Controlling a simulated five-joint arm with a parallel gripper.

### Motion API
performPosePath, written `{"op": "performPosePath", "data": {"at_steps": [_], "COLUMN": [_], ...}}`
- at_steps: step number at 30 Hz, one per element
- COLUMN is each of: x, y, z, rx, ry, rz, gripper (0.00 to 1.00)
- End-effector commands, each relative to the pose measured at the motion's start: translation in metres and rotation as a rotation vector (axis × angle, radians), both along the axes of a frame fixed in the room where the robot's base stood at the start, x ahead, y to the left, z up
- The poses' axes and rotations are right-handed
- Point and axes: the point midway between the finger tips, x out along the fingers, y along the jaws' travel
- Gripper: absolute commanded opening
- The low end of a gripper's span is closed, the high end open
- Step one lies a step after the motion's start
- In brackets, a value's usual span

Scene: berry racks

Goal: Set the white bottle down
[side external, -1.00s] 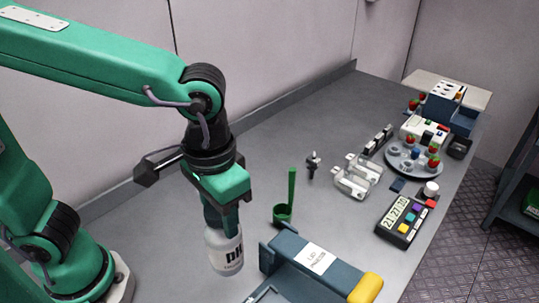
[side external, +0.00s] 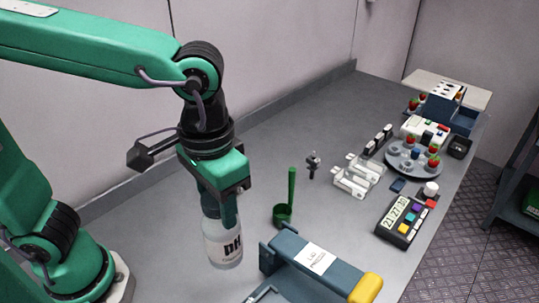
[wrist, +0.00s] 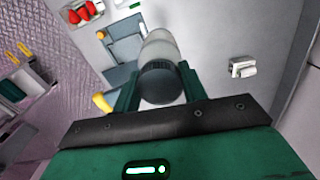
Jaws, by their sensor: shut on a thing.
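The white bottle (side external: 222,244) is upright, with dark "pH" lettering on its side, and shows in the side view below my gripper (side external: 222,212). My gripper is shut on the bottle near its dark cap. The wrist view shows the dark cap of the bottle (wrist: 161,82) between the two green fingers of my gripper (wrist: 160,90). The bottle's base is near the grey bench top (side external: 170,215); I cannot tell whether it touches.
A green scoop (side external: 283,213) stands right of the bottle. A blue-grey device with a yellow end (side external: 318,261) lies at the front right. Clear cases (side external: 350,183), a keypad timer (side external: 405,219) and a round berry rack (side external: 414,160) are further right. Bench left of the bottle is clear.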

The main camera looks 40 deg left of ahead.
Motion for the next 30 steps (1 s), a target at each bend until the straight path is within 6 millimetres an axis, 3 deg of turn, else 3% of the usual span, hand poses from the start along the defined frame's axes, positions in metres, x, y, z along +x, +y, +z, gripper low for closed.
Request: {"op": "performPosePath", "data": {"at_steps": [6, 14, 22, 30], "x": [0.001, 0.039, 0.103, 0.178], "y": [0.0, -0.002, 0.006, 0.032], "z": [0.031, 0.038, 0.048, 0.051], "rx": [-0.005, -0.001, -0.001, -0.001], "ry": [-0.005, -0.001, -0.001, 0.0], "rz": [0.0, 0.101, 0.264, 0.453], "gripper": [0.0, 0.0, 0.0, 0.0]}}
